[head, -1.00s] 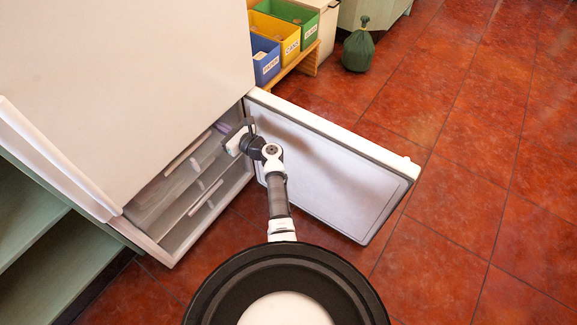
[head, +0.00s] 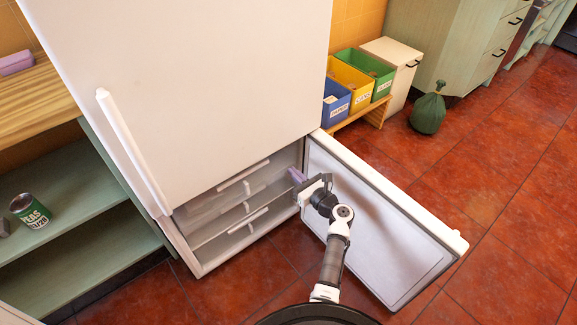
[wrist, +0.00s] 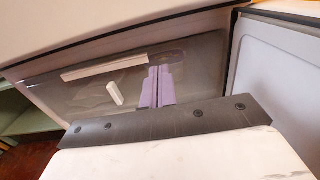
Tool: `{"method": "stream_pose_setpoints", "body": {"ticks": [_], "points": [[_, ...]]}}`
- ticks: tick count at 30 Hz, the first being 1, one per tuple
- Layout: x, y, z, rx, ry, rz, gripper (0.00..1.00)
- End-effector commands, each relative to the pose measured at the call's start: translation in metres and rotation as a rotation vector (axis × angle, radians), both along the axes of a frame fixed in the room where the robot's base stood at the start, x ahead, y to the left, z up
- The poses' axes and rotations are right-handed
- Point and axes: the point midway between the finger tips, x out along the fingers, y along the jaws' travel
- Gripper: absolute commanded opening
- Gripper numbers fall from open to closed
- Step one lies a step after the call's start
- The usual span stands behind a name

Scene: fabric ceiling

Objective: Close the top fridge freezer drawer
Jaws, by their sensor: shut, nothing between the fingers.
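The top freezer drawer (head: 222,197) is a clear-fronted drawer with a white handle (head: 243,175), in the lower compartment of the white fridge. In the wrist view, its handle (wrist: 118,67) lies left of my fingers. My gripper (head: 297,175) is shut and empty at the right side of the compartment, between the drawer and the open freezer door (head: 375,225). Its purple fingers (wrist: 157,88) point at the right part of the clear front. I cannot tell whether they touch it, or how far the drawer stands out.
A lower drawer handle (head: 247,220) shows beneath. Green shelves with a can (head: 30,210) stand to the left. Blue, yellow and green bins (head: 365,70) and a green bag (head: 428,112) are behind the door. Red floor is free to the right.

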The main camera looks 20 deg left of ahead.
Motion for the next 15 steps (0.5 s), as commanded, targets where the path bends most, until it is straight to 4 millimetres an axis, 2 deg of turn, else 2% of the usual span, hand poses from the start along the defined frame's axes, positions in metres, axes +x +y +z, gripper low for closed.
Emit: {"method": "stream_pose_setpoints", "body": {"ticks": [3,9,11,15], "points": [[-0.014,-0.02,-0.001,0.001,0.001,-0.004,0.0],[-0.028,-0.039,0.0,0.0,0.0,-0.001,0.0],[-0.032,-0.04,-0.001,0.001,0.001,0.0,0.0],[-0.061,-0.026,-0.009,0.002,0.003,0.005,0.0]]}}
